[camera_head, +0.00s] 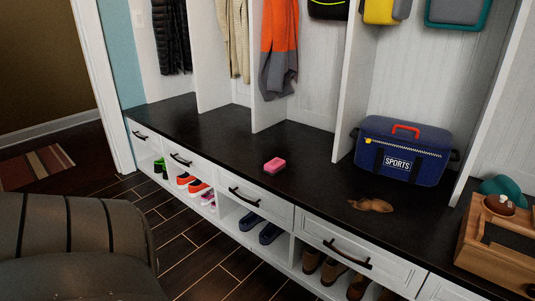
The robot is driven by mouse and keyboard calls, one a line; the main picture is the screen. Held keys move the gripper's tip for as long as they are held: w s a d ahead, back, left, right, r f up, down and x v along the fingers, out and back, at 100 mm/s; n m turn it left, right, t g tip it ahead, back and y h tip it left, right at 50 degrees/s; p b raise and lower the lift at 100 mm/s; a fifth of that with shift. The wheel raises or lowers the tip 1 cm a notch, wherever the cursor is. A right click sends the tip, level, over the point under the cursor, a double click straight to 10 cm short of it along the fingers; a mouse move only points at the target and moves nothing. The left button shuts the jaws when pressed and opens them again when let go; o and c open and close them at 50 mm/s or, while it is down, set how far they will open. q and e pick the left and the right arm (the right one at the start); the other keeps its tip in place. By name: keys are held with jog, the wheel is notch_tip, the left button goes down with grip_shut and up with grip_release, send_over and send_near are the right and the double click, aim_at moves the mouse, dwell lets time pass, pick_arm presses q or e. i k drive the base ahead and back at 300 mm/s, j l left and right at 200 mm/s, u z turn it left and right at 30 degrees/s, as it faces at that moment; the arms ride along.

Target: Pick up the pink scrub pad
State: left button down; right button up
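The pink scrub pad (275,165) is a small pink block with a pale lower layer. It lies on the black bench top (210,124), close to the front edge and roughly mid-picture, with nothing touching it. Neither of my grippers shows in the head view, so whether they are open or shut is hidden.
A blue sports bag (405,150) stands at the right of the bench. A brown item (371,205) lies before it. A wooden caddy (497,250) sits at the far right. White dividers (352,85) rise behind. The bench around the pad is clear.

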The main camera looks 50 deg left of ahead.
aim_at(273, 166)
jog(key=u, duration=1.6)
jog(key=i+j+z, duration=0.1)
jog(key=z, duration=0.4)
jog(key=j+z, duration=0.2)
jog(key=z, duration=0.25)
jog(key=i+j+z, duration=0.1)
jog(key=z, duration=0.4)
jog(key=j+z, duration=0.3)
jog(key=j, duration=0.25)
jog(key=k+j+z, duration=0.1)
jog(key=j+z, duration=0.2)
jog(key=j, duration=0.65)
jog(key=k+j+z, duration=0.1)
jog(key=j, duration=0.3)
jog(key=k+j+z, duration=0.1)
jog(key=j, duration=0.25)
